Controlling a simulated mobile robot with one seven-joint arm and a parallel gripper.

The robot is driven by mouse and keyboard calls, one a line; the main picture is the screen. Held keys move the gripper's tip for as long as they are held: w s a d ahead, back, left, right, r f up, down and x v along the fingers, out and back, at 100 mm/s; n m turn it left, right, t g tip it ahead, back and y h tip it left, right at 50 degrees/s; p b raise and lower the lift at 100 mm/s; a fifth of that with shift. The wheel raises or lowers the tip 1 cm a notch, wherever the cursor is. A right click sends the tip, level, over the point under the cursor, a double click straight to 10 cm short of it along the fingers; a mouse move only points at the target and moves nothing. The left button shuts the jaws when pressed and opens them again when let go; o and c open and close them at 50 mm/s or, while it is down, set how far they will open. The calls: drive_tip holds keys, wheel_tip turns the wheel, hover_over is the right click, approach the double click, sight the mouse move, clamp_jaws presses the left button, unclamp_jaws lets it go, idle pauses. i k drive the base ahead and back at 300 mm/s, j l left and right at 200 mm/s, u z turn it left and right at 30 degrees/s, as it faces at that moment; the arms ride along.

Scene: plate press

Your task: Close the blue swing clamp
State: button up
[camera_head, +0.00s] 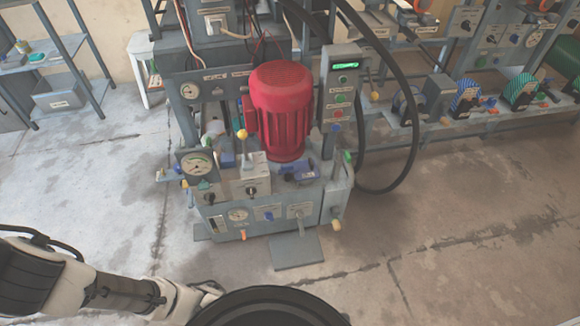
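A blue part (298,172) lies low on the press deck, in front of the foot of the red motor; it looks like the blue swing clamp, but it is too small to tell whether it is open or closed. Another blue piece (228,160) sits to the left, behind the round gauge, and is partly hidden. My arm reaches in from the lower left, well short of the press. Its white far end stops beside the black round shape at the bottom edge. I cannot make out any gripper fingers there.
The press (240,190) carries a red motor (282,110), a yellow-knobbed lever (242,135) and a control box (341,95). A grey foot plate (298,250) juts out in front. A black hose (412,150) loops down right. The concrete floor (450,240) is clear at right.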

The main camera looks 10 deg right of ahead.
sight(288, 169)
drive_tip(key=i+j, duration=0.35)
drive_tip(key=i, duration=0.5)
drive_tip(key=z, duration=0.05)
